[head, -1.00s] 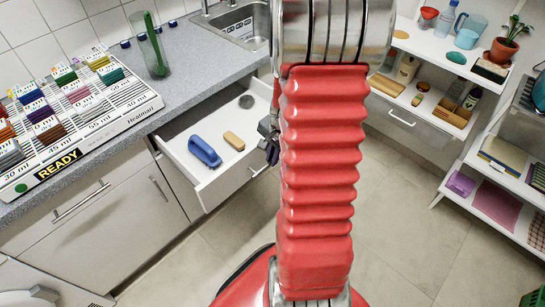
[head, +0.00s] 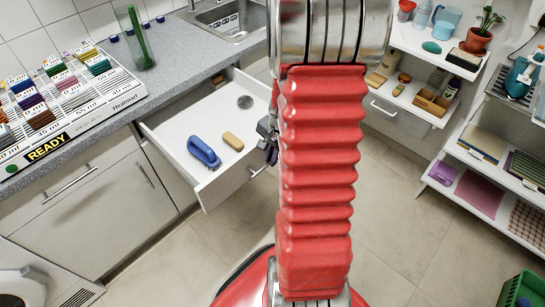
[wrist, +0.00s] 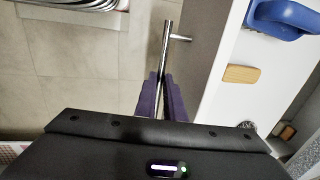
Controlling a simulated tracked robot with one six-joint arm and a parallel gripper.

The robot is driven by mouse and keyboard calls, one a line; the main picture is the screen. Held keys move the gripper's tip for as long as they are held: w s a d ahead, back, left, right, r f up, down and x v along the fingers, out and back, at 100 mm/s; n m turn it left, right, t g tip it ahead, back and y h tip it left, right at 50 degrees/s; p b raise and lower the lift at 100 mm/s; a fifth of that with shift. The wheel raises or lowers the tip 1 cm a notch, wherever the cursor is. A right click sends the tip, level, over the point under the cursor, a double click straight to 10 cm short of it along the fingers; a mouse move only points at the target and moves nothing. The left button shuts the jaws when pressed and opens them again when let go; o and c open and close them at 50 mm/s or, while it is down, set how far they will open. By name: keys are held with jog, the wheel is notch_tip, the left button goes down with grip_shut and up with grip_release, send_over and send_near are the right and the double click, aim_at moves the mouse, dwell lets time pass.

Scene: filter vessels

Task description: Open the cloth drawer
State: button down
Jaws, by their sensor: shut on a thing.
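The drawer (head: 232,186) under the counter stands well out of its cabinet. It holds a blue brush (head: 204,151), a tan block (head: 233,141) and a grey disc (head: 245,102); no cloth shows in it. My gripper (wrist: 162,97) is shut on the drawer's metal bar handle (wrist: 166,40), with a dark purple finger on each side of the bar. In the head view my gripper (head: 268,143) is at the right end of the drawer front, mostly hidden behind my red arm. The wrist view also shows the blue brush (wrist: 285,20) and the tan block (wrist: 241,74).
A closed cabinet (head: 95,205) with bar handles is left of the drawer. The counter (head: 180,60) carries a rack (head: 65,100) marked READY and a glass (head: 135,40). Shelves (head: 490,150) stand at right, with another closed drawer (head: 395,115). The tiled floor (head: 390,210) between is clear.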

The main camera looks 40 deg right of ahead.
jog(key=shift+d, duration=0.1)
jog(key=c, duration=2.1)
grip_release()
jog(key=s+r, duration=0.1)
jog(key=r, duration=0.8)
jog(key=s+r, duration=0.1)
jog(key=r, duration=0.3)
jog(key=shift+s+r, duration=0.25)
jog(key=shift+s, duration=0.05)
